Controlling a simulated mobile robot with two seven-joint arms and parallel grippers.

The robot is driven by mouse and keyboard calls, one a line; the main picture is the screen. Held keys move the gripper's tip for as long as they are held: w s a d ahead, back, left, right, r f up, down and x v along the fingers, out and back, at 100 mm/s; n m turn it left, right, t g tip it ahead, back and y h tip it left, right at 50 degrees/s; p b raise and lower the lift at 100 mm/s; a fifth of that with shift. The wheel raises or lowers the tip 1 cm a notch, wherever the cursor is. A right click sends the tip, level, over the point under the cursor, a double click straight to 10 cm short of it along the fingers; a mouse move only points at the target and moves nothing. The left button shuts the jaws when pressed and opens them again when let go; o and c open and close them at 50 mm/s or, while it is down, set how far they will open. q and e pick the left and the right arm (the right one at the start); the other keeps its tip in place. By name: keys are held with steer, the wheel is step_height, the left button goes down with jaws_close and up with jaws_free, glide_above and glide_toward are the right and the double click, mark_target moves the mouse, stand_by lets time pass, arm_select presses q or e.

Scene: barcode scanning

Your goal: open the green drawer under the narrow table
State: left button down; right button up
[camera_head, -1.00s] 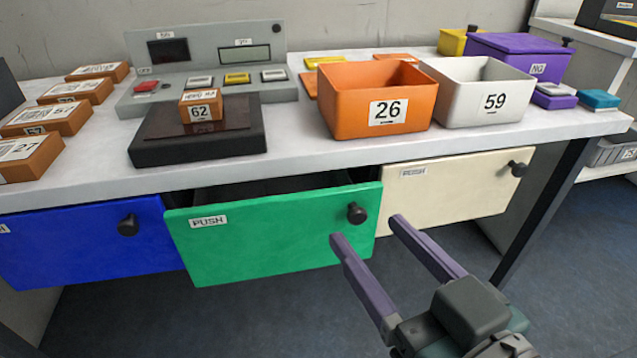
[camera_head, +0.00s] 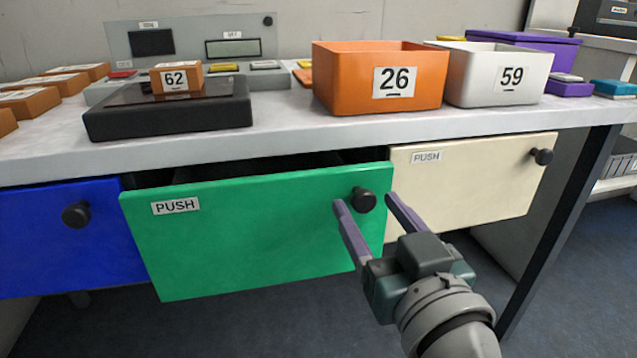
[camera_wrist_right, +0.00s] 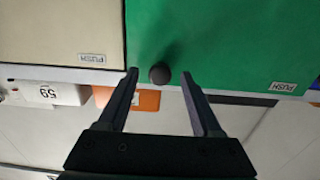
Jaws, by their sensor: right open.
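The green drawer (camera_head: 255,230), labelled PUSH, is pulled out a little from under the narrow table (camera_head: 215,147); a dark gap shows above its front. Its round black knob (camera_head: 364,200) is at the upper right of the front. My right gripper (camera_head: 364,201) is open, its purple fingers on either side of the knob in the head view. In the right wrist view the knob (camera_wrist_right: 160,73) lies between the fingertips (camera_wrist_right: 160,72), with a gap on each side. The green front (camera_wrist_right: 215,40) fills the upper right there. My left gripper is not in view.
A blue drawer (camera_head: 55,250) is to the left and a cream drawer (camera_head: 470,185) to the right. On the tabletop stand an orange bin (camera_head: 345,80), a white bin (camera_head: 470,88) and a black scanner pad (camera_head: 130,122) with an orange box (camera_head: 177,77). The floor in front is clear.

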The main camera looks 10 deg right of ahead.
steer(key=shift+w, duration=0.5)
steer(key=shift+c, duration=0.4)
jaws_close()
stand_by(0.7)
